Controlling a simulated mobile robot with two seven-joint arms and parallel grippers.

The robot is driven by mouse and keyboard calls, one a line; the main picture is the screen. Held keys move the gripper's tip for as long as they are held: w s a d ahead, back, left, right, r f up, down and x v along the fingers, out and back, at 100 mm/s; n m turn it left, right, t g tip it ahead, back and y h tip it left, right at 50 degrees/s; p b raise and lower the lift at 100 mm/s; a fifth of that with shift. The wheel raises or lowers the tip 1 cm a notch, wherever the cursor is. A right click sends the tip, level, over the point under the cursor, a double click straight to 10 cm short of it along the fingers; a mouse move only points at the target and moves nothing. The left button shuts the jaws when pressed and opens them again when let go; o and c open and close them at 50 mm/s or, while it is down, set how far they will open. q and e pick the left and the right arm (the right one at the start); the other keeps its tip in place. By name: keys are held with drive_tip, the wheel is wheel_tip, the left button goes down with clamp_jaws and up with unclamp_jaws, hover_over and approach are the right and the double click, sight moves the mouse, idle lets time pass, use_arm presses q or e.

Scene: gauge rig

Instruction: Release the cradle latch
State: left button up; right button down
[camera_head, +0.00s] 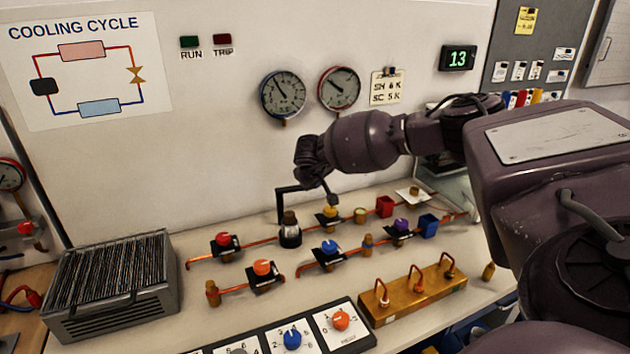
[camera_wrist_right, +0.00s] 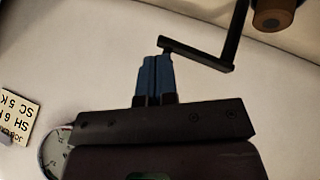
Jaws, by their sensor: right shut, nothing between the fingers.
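A black L-shaped lever, which looks like the cradle latch (camera_head: 281,205), stands by a black round holder (camera_head: 290,238) with a brown-topped cylinder (camera_head: 290,217) in it. In the right wrist view the lever (camera_wrist_right: 200,54) crosses ahead of the fingers, and the brown top (camera_wrist_right: 273,14) shows at the upper right. My right gripper (camera_wrist_right: 157,58) is shut and empty, its blue fingertips close to the lever's free end. I cannot tell whether they touch. In the head view its fingers are mostly hidden by the wrist. My left gripper is not in view.
Copper pipes with coloured valve knobs (camera_head: 262,267) run along the bench around the holder. A brass manifold (camera_head: 400,302) with hooked tubes stands in front. A finned grey block (camera_head: 113,283) is at left. Two gauges (camera_head: 283,95) hang on the wall behind the arm.

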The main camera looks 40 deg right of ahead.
drive_tip(key=s+r, duration=0.4)
drive_tip(key=r, duration=0.2)
drive_tip(key=shift+d, duration=0.25)
drive_tip(key=shift+s+r, duration=0.1)
drive_tip(key=shift+s, duration=0.05)
drive_tip(key=shift+a, duration=0.1)
